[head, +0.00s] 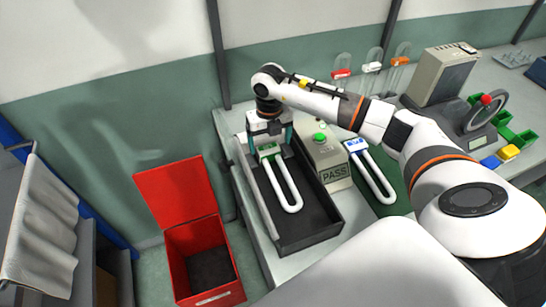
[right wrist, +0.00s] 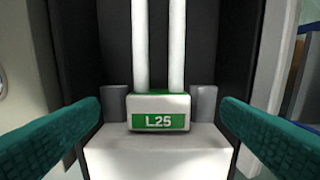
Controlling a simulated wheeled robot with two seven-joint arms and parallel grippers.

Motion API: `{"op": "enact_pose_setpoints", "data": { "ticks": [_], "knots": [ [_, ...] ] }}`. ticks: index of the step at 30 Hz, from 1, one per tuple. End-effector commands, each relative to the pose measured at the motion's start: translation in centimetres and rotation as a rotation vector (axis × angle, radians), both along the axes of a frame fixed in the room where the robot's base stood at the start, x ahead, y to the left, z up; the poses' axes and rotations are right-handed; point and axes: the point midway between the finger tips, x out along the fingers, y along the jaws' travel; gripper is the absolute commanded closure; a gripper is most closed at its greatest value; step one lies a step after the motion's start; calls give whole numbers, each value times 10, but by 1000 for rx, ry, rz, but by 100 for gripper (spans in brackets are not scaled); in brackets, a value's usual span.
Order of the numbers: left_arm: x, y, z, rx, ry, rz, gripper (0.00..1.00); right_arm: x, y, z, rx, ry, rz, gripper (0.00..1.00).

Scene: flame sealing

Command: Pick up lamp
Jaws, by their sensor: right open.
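A U-shaped white lamp with a green base (head: 293,207) lies in a dark tray (head: 318,212) on the bench. In the right wrist view its base is labelled L25 (right wrist: 160,112), with two white tubes running away from it. My right gripper (head: 271,146) is over the base end of this lamp. Its teal fingers are apart, one on each side of the base in the right wrist view (right wrist: 160,108), with clear gaps. A second U-shaped lamp with a blue base (head: 373,174) lies on a green mat right of the tray. My left gripper is not seen.
A box marked PASS with a green button (head: 325,160) stands right beside the tray. An open red bin (head: 205,255) stands on the floor left of the bench.

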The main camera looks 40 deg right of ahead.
Motion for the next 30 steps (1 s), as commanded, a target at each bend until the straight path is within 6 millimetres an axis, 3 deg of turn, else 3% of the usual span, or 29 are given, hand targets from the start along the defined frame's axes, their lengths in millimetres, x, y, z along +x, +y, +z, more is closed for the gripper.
{"op": "enact_pose_setpoints", "data": {
  "ticks": [6,10,19,29,30],
  "knots": [
    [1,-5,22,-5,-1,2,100,2,-2,-26,1,6,-3,13],
    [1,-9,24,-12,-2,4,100,3,-2,-44,1,3,0,13],
    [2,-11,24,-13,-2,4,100,3,-2,-51,0,0,0,13],
    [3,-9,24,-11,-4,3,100,4,-2,-51,0,0,0,65],
    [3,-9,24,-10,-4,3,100,4,-3,-50,1,0,0,65]
  ]
}}
